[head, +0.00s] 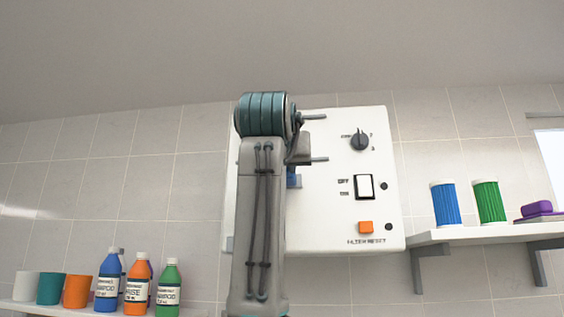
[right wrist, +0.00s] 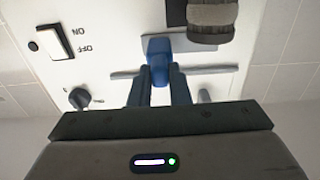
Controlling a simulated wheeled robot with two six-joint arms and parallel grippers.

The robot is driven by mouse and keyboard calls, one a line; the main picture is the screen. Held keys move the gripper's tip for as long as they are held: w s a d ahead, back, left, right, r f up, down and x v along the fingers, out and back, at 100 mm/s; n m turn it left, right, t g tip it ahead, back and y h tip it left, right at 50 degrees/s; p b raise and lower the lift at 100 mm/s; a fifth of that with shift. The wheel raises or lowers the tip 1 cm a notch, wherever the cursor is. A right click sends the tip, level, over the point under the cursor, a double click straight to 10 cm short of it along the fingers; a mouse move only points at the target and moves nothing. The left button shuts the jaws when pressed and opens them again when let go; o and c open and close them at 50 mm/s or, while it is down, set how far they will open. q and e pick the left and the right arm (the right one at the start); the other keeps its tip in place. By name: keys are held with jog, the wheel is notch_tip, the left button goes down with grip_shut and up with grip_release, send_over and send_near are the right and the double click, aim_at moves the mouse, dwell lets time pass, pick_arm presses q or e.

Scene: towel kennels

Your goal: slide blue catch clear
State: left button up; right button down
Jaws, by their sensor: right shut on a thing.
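The blue catch (right wrist: 158,58) sits on the front of a white wall panel (right wrist: 110,20). In the right wrist view my right gripper (right wrist: 159,80) has its dark fingers closed on the catch's knob. A pale plate (right wrist: 205,50) lies behind the catch. In the head view my right arm stands in front of the panel (head: 330,200) and hides most of the catch; a small blue part (head: 293,178) shows beside the arm. My left gripper is in neither view.
The panel carries a rotary knob (head: 359,142), a rocker switch (head: 364,187) and an orange button (head: 366,227). A dark ribbed block (right wrist: 211,20) lies close to the catch. A right shelf (head: 470,236) holds rolled towels; bottles and cups stand at lower left.

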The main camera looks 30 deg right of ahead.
jog(key=c, duration=1.7)
grip_release()
jog(key=o, duration=0.3)
jog(key=shift+d, duration=0.15)
jog(key=shift+o, duration=0.2)
jog(key=shift+d, duration=0.15)
